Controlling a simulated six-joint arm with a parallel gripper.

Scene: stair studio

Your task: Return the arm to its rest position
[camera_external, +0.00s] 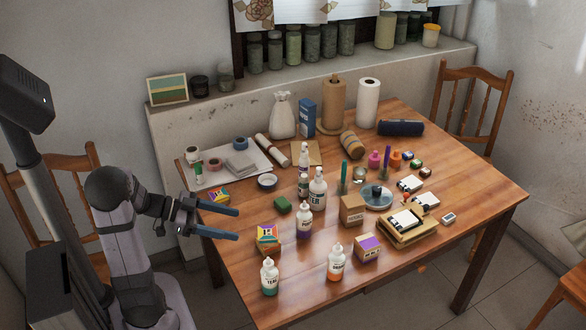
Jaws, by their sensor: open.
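My gripper (226,222) is open and empty. Its two dark fingers point right, over or just beside the left edge of the wooden table (420,285). I cannot tell its exact height above the table. My arm is folded close to its base at the left of the view. Nearest the fingertips are a small box with a coloured top (267,236) and another colourful box (217,196). Neither is held.
Bottles with teal (269,278) and orange (336,263) liquid stand near the front edge. Paper rolls (368,103) and a white sack (282,116) stand at the back. Wooden chairs (65,175) stand left and right (472,100). The table's right front corner is clear.

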